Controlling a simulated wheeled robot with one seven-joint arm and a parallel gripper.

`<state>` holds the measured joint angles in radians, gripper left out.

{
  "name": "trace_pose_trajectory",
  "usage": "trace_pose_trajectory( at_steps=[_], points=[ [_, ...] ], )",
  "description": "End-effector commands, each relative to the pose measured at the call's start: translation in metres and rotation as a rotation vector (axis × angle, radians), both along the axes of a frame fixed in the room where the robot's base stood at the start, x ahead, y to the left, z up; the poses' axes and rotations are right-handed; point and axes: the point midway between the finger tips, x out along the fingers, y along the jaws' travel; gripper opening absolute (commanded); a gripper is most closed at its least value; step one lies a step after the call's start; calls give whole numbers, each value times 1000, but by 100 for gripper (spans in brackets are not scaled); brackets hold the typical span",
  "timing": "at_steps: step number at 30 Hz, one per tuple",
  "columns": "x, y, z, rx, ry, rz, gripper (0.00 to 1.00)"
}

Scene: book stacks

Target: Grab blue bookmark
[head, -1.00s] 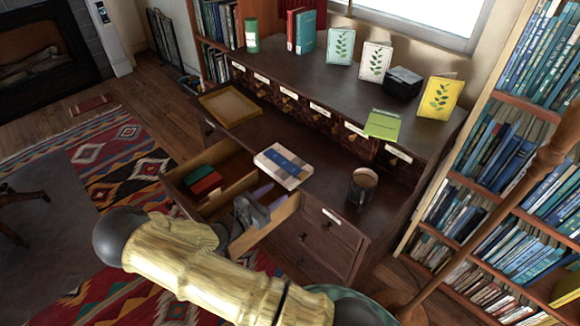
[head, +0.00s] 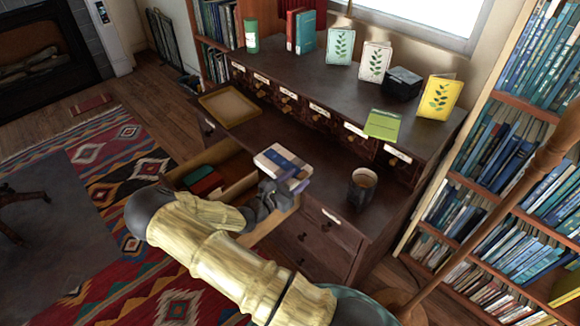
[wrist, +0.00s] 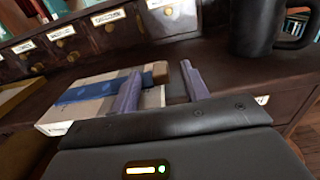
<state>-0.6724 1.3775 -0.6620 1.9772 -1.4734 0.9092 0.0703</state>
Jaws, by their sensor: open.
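The blue bookmark (wrist: 85,93) looks like a flat blue strip lying across a pale book (wrist: 60,116) on the dark desk. In the head view the strip (head: 284,160) shows on top of the book (head: 268,165). My gripper (head: 294,182) is open at the book's near right edge, and its purple fingers are apart. In the wrist view my gripper (wrist: 163,84) has its left finger in front of the book's right part, hiding some of the strip. A small brown piece (wrist: 160,72) shows between the fingers; I cannot tell if it belongs to the bookmark.
An open drawer (head: 228,191) with red and green items lies below my gripper. A dark mug (head: 361,190) stands to the right on the desk. A wooden tray (head: 228,106) lies at the left. A raised shelf with small labelled drawers (head: 290,98) runs behind.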

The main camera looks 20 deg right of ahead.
Motion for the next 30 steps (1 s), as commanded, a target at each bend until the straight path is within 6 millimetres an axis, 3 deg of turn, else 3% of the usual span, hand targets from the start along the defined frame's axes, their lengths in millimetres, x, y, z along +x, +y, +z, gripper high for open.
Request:
trace_pose_trajectory(
  at_steps=[4, 19, 20, 27, 30],
  points=[
    [4, -12, 0, 0, 1, 0, 45],
    [5, -12, 0, 0, 0, 1, 45],
    [5, -12, 0, 0, 0, 1, 44],
    [5, -12, 0, 1, 0, 1, 0],
    [5, -12, 0, 0, 0, 1, 0]
  ],
)
